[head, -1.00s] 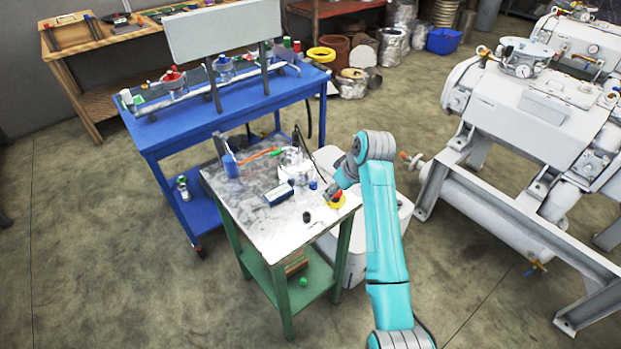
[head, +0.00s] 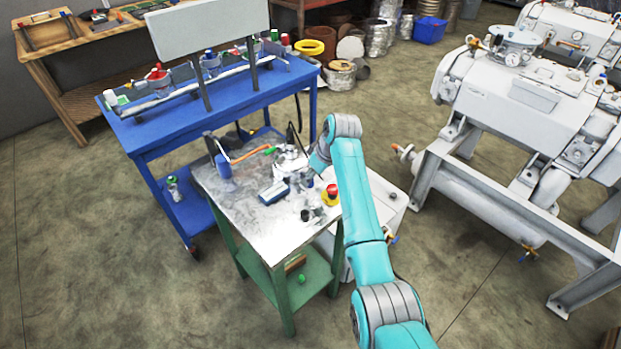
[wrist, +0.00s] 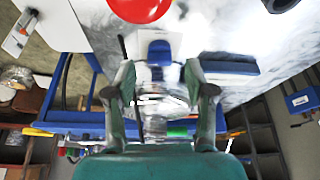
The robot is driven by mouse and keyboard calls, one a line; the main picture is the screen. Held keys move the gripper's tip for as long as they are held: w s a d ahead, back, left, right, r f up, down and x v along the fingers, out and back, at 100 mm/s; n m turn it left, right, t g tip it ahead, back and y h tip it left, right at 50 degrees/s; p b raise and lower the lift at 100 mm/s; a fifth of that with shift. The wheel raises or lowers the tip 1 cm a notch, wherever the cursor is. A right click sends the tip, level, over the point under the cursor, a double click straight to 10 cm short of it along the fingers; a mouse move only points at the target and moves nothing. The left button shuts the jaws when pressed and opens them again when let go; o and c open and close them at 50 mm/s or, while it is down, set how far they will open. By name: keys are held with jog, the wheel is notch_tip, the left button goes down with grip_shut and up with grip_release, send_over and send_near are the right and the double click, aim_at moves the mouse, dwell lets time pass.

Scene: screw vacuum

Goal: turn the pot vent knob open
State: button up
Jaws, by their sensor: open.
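The shiny metal pot (head: 290,160) stands at the back right of the small metal-topped table (head: 235,213). In the wrist view the pot (wrist: 158,112) shows between my fingers, partly hidden by my gripper. Its vent knob is too small and blurred to pick out. My gripper (wrist: 158,82) is open, its two dark fingers apart with nothing visibly held. I cannot tell whether it touches the pot. In the head view my arm's end reaches to the right side of the pot. A blue cap (wrist: 158,50) sits just beyond the fingertips.
A red button on a yellow base (head: 331,192) stands at the table's right edge; its red top (wrist: 138,6) is close in the wrist view. A blue box (head: 273,192) lies before the pot. A blue bench (head: 160,133) stands behind.

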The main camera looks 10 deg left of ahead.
jog(key=shift+x, duration=1.2)
grip_shut()
jog(key=shift+m+t, duration=0.3)
jog(key=shift+m, duration=0.6)
grip_release()
jog(key=v, duration=1.2)
jog(key=shift+a, duration=0.1)
